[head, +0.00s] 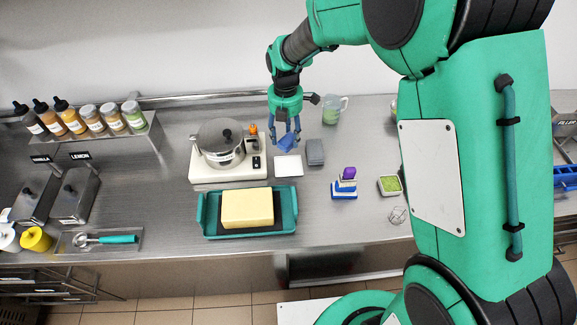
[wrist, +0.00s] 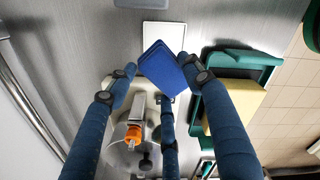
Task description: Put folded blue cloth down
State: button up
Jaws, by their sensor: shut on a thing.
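The folded blue cloth (head: 287,143) is in my gripper (head: 286,134), above the counter and just behind a flat white square (head: 289,166). In the wrist view the cloth (wrist: 164,66) sits tilted between the blue fingertips of my gripper (wrist: 160,80), which is shut on it. It overlaps part of the white square (wrist: 165,33) from that angle. The exact gap between cloth and counter is hard to tell.
A scale with a steel pot (head: 220,143) stands left of my gripper. A grey block (head: 315,152) lies right of the white square. A green tray (head: 210,222) with a yellow block (head: 247,208) is in front. A measuring jug (head: 332,110) stands behind right.

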jog(key=shift+f, duration=0.85)
jog(key=shift+s+f, duration=0.1)
jog(key=shift+f+b, duration=0.45)
jog(key=shift+f, duration=2.6)
jog(key=shift+f, duration=1.85)
jog(key=shift+f+b, duration=0.15)
jog(key=shift+b, duration=0.15)
jog(key=o, duration=1.1)
